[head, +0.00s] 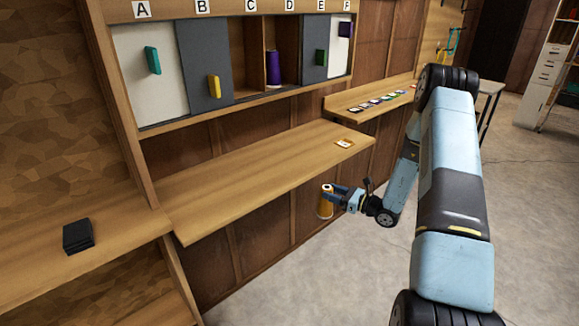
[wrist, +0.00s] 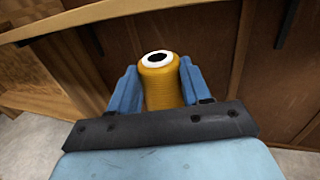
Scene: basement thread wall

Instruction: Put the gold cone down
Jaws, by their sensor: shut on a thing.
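The gold cone (head: 325,203) is a yellow-gold thread spool with a white top ring and a dark centre hole. My gripper (head: 335,196) is shut on it, with one blue finger on each side. In the wrist view the cone (wrist: 161,82) stands between the fingers of my gripper (wrist: 157,88), its top showing. In the head view the cone is held off the floor, in front of the wall panels and below the level of the wooden shelf (head: 250,172).
A small tile with a gold mark (head: 345,143) lies at the shelf's right end. The rest of that shelf is bare. A cubby above holds a purple cone (head: 274,68) between sliding panels. A black box (head: 78,235) sits on the left ledge. Several coloured tiles (head: 378,101) line the farther shelf.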

